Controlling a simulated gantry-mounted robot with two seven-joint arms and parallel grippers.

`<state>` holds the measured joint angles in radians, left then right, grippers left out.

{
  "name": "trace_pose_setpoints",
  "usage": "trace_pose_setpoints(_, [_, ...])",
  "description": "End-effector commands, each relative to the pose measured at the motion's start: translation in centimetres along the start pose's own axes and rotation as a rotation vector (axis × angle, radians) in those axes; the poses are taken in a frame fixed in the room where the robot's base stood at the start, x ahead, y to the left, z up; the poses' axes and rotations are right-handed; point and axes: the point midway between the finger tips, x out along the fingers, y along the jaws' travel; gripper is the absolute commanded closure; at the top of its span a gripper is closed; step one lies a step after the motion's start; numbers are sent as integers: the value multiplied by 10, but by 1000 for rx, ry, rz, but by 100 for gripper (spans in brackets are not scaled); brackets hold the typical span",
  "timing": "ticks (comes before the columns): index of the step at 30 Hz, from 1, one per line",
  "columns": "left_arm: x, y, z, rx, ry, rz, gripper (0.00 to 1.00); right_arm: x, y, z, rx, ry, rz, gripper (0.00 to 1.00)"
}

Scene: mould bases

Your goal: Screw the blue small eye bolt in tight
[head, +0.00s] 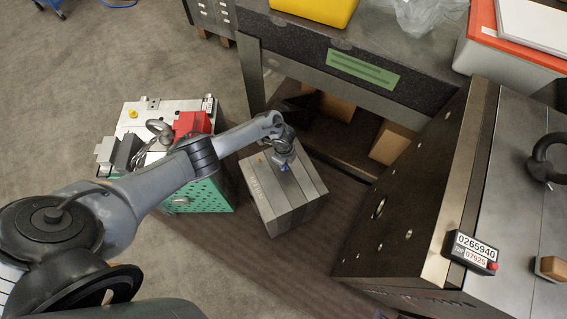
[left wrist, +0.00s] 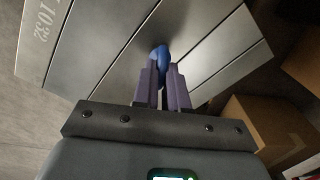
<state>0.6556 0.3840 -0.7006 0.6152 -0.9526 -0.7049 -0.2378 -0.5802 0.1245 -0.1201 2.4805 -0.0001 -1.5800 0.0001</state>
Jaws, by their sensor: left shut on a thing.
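The blue small eye bolt (left wrist: 161,56) stands on the top face of a small grey steel mould base (left wrist: 120,45) in the left wrist view. My left gripper (left wrist: 162,72) has its two purple-grey fingers closed around the blue ring. The fingers hide the bolt's lower part, so its seating against the face cannot be seen. In the head view my left arm comes in from the left and my left gripper (head: 282,170) reaches down onto the small mould base (head: 290,205), with a bit of blue at its tip. My right gripper is in neither view.
A green and steel mould (head: 207,196) with a red block and a large eye bolt stands to the left. A big dark mould base (head: 405,215) stands at the right. A granite-topped table (head: 300,40) is behind, with cardboard boxes (head: 390,145) beneath.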

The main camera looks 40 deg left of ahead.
Motion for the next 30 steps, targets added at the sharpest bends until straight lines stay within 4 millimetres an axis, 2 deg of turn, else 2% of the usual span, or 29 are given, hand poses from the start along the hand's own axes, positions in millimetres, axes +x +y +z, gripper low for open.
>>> trace_pose_setpoints(1, [6, 0, 2, 92, -5, -1, 100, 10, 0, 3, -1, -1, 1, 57])
trace_pose_setpoints(6, [3, 0, 2, 280, -4, 0, 100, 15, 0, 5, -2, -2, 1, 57])
trace_pose_setpoints(16, [2, 1, 1, 307, -3, 2, 100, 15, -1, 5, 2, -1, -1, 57])
trace_pose_setpoints(19, [4, 0, 2, 387, -4, 1, 100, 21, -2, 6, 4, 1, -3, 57])
trace_pose_setpoints(20, [3, 0, 2, 407, -3, 1, 86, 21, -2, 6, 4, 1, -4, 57])
trace_pose_setpoints(25, [1, 0, 1, 398, -1, 1, 60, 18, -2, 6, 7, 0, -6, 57])
trace_pose_setpoints(30, [0, 0, 0, 397, -1, 0, 58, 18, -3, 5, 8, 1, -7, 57])
